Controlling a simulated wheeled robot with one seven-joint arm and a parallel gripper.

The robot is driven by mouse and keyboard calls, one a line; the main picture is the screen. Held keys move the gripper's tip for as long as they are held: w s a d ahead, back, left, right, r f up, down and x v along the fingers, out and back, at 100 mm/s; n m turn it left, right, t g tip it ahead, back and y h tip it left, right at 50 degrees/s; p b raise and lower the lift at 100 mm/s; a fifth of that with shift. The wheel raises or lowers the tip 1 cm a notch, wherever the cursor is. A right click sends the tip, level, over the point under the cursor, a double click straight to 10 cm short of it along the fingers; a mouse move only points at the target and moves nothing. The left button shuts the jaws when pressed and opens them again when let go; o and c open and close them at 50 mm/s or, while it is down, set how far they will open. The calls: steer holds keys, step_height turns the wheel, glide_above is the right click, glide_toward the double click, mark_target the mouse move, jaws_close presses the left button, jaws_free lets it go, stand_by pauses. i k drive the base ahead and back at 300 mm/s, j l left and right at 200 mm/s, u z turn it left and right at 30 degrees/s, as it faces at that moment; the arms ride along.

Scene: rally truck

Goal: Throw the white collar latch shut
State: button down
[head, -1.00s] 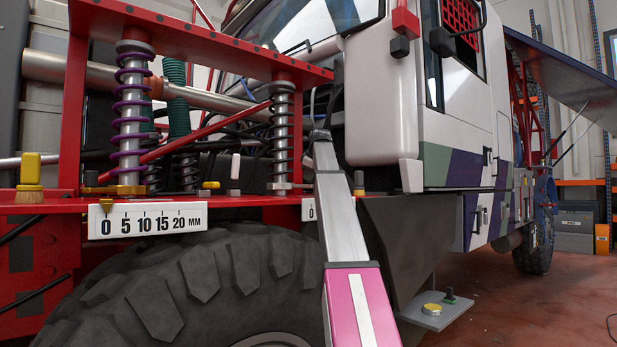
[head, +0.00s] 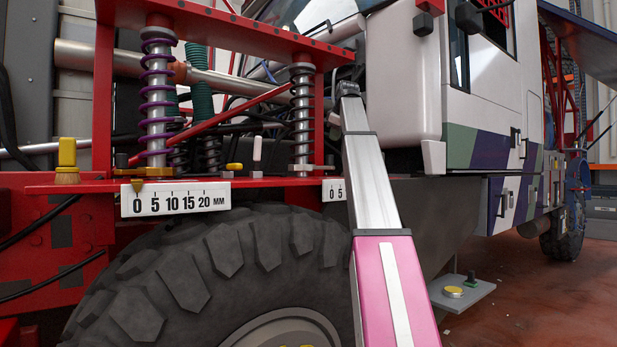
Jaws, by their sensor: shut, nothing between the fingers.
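A small white upright handle (head: 257,150), which looks like the white latch, stands on the red shelf of the truck between the two spring dampers. A low yellow knob (head: 234,167) sits just left of it. Its collar and exact seating are too small to tell. My gripper (head: 346,88) is the dark end of my silver and pink arm, seen from behind. It is shut and empty, up and to the right of the white handle, beside the right damper (head: 301,120), and clearly apart from the handle in the picture.
A purple-coiled damper (head: 157,95) and red frame (head: 230,25) stand around the shelf. A millimetre scale (head: 175,198) hangs on its front edge, with a second scale (head: 335,190) partly behind my arm. A yellow-topped brush (head: 67,160) stands left. The big tyre (head: 200,275) is below.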

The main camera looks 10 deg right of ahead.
mark_target(257, 141)
steer(key=k+l, duration=0.1)
steer(key=l, duration=0.25)
steer(key=k+l, duration=0.1)
steer(key=l, duration=0.25)
steer(key=k+l, duration=0.1)
steer(key=l, duration=0.6)
steer(key=k, duration=0.05)
